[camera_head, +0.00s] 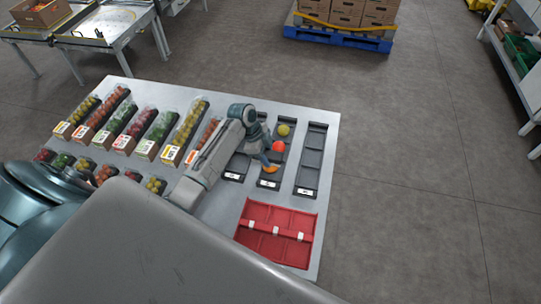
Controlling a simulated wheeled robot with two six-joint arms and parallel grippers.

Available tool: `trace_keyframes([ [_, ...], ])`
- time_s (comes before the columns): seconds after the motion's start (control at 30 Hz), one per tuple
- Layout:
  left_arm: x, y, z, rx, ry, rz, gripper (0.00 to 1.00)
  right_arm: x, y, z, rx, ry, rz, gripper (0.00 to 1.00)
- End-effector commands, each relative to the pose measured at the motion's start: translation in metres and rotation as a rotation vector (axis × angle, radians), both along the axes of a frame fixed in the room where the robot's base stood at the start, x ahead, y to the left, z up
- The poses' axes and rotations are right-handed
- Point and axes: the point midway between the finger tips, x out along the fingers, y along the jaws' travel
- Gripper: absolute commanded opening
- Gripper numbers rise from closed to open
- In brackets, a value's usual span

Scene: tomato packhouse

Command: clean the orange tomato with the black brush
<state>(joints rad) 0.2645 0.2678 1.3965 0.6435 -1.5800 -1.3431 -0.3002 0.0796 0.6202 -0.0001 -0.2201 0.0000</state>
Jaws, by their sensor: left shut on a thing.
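I cannot make out the black brush. My right gripper is not in view.
A dark tray (311,160) stands to the right, and a red divided tray (252,243) nearer. Packs of small tomatoes (183,128) fill the table's left part. A blue pallet with boxes (337,40) stands beyond; the floor on the right is clear.

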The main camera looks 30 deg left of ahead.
Motion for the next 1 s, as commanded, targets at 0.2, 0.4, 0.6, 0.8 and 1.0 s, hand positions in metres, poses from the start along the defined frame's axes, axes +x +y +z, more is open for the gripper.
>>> trace_keyframes([
  [0.2, -0.002, 0.001, -0.003, 0.001, 0.006, 0.001, 0.11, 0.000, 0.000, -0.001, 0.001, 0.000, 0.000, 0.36],
  [0.4, -0.002, -0.003, -0.004, 0.002, 0.007, 0.000, 0.11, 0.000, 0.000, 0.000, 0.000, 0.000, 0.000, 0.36],
  [0.6, 0.001, -0.012, -0.003, 0.001, 0.007, 0.000, 0.11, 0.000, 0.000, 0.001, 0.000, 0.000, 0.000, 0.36],
  [0.8, 0.004, -0.022, -0.002, 0.002, 0.005, 0.000, 0.11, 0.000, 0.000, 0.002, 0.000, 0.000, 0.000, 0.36],
  [1.0, 0.007, -0.032, -0.002, 0.000, 0.004, -0.001, 0.11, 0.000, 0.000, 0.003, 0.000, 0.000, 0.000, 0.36],
])
